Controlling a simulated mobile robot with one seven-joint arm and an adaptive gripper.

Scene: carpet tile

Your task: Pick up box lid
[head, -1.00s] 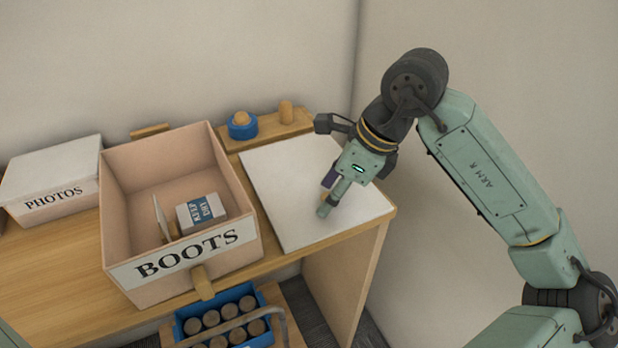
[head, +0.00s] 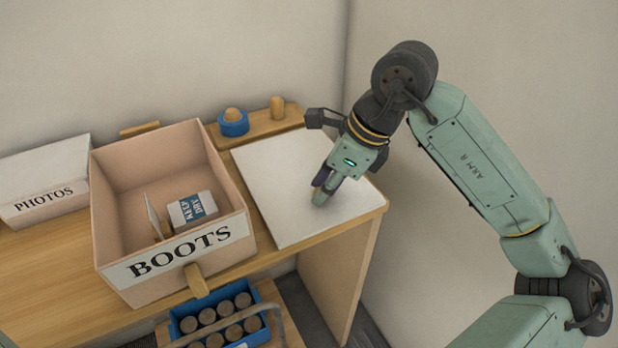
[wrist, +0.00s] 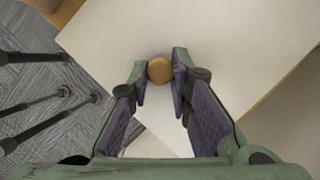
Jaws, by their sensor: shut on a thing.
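The box lid (head: 290,205) is a flat white panel lying on the wooden table right of the open box; it fills much of the wrist view (wrist: 215,45). A round wooden knob (wrist: 159,70) stands on the lid. My gripper (head: 320,195) is over the right part of the lid, pointing down. In the wrist view its two fingers (wrist: 160,78) are closed on the knob from both sides. In the head view the fingers hide the knob. The lid looks flat on the table; I cannot tell any gap beneath it.
The open BOOTS box (head: 170,210) holds a small KEEP DRY carton (head: 192,210) and a thin upright card. A PHOTOS box (head: 42,180) stands at left. A blue ring holder (head: 233,124) and a wooden peg (head: 278,107) are behind the lid. A blue crate (head: 215,318) of cylinders sits below.

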